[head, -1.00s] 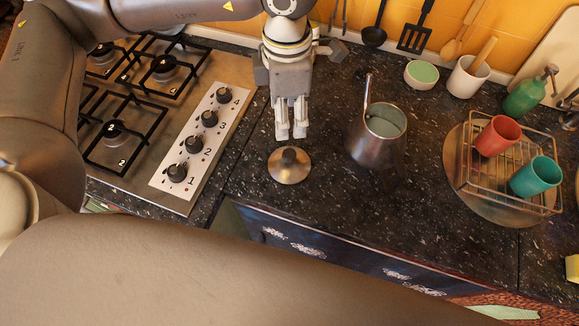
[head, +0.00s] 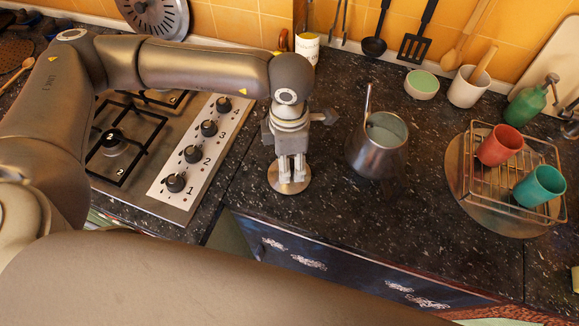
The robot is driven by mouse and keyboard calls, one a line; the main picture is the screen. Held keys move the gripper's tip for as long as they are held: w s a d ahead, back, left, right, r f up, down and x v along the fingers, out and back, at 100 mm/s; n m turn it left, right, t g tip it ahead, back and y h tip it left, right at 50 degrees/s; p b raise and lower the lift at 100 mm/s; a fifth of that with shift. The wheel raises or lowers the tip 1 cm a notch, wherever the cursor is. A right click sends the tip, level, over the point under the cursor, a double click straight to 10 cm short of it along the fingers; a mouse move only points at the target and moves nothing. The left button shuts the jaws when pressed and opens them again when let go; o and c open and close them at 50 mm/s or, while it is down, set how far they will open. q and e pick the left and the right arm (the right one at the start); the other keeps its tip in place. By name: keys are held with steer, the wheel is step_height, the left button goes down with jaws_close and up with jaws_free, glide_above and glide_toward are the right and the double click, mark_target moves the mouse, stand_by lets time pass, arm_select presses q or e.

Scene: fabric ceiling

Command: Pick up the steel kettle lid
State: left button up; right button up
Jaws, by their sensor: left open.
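The steel kettle lid (head: 289,187) lies flat on the dark speckled counter, in front of the stove's right edge. My left gripper (head: 292,178) points straight down over the lid, its fingers open around the place of the knob. The fingers hide the knob and part of the lid, so I cannot tell whether they touch it. The steel kettle (head: 377,155) stands open, without a lid, to the right of the gripper, with its handle upright. My right gripper is not in view.
The gas stove (head: 215,165) with knobs is at left. A dish rack (head: 483,185) with a red cup (head: 500,146) and a teal cup (head: 540,186) is at right. A small bowl (head: 421,85) and a white crock (head: 467,88) stand behind. The counter between kettle and rack is clear.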

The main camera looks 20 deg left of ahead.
arm_select(q)
steer(key=shift+f, duration=1.1)
steer(key=c, duration=1)
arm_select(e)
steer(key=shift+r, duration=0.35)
arm_select(q)
steer(key=shift+r, duration=0.1)
steer(key=shift+c, duration=0.2)
